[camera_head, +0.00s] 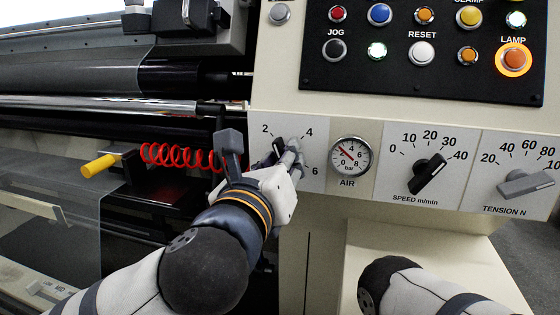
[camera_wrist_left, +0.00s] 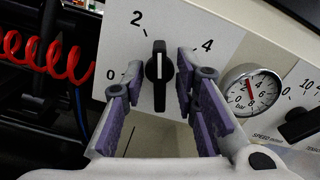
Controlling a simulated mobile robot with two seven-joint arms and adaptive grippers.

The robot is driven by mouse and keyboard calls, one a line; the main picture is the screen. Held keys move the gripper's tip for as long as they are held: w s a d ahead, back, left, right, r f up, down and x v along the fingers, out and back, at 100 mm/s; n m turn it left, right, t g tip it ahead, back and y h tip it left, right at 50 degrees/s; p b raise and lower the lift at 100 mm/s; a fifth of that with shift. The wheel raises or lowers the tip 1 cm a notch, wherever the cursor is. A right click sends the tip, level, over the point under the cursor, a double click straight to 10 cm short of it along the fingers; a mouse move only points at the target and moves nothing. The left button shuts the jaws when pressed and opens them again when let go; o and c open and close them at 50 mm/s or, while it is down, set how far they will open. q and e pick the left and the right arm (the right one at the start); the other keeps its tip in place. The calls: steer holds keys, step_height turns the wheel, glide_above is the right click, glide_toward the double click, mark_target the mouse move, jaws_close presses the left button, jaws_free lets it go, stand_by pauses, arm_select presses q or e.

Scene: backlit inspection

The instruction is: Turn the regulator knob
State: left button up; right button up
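The regulator knob (camera_wrist_left: 158,75) is a black knob with a white pointer line on a pale panel marked 0, 2, 4 and 6. In the left wrist view its pointer stands upright between 2 and 4, nearer 2. My left gripper (camera_wrist_left: 159,62) is open, with one purple-padded finger on each side of the knob and visible gaps to it. In the head view my left gripper (camera_head: 287,149) covers most of the knob. The air gauge (camera_head: 351,157) is right of it, its red needle pointing up-left. My right gripper is out of view.
The speed knob (camera_head: 428,174) and tension knob (camera_head: 526,184) are further right. A black button panel (camera_head: 424,48) is above. A red coiled hose (camera_head: 180,156) and a yellow handle (camera_head: 98,166) are left, in front of dark rollers.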

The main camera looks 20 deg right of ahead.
arm_select(q)
jaws_close()
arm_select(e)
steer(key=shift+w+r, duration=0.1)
arm_select(q)
steer(key=shift+s+d+m+p, duration=0.1)
steer(key=shift+m+p, duration=2.6)
steer(key=shift+m, duration=3.2)
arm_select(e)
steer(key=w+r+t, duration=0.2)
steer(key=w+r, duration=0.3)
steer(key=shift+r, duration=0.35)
arm_select(q)
steer(key=shift+f, duration=0.1)
steer(key=shift+o, duration=1.3)
jaws_free()
